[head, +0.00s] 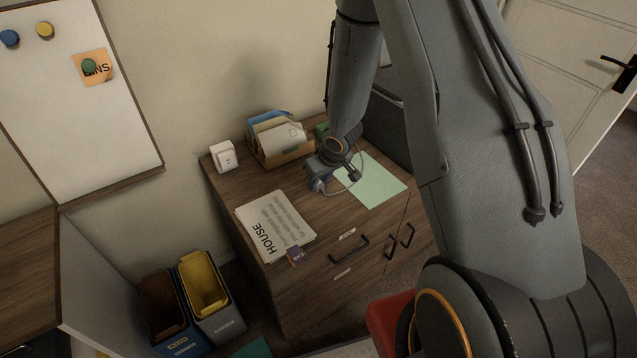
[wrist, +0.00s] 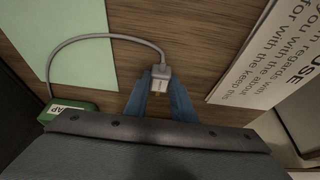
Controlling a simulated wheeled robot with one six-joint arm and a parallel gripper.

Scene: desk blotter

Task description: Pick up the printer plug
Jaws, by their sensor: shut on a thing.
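The printer plug (wrist: 160,76) is a small pale grey block with a grey cable (wrist: 82,41). My gripper (wrist: 160,92) has blue fingers, one on each side of the plug, and is shut on it. The cable arcs left across a mint green sheet (wrist: 75,30) towards a green block (wrist: 66,107) marked "AP". In the head view my gripper (head: 321,181) is low over the desk, between the printed papers and the mint sheet. The plug's height above the wood is hard to tell.
On the desk (head: 232,187) are a white socket block (head: 223,156) at the back left, a letter holder (head: 267,157), and a stack of papers (head: 275,226) marked "HOUSE" at the front. A dark box (head: 388,130) stands at the back right. Two bins (head: 207,290) stand left of the desk.

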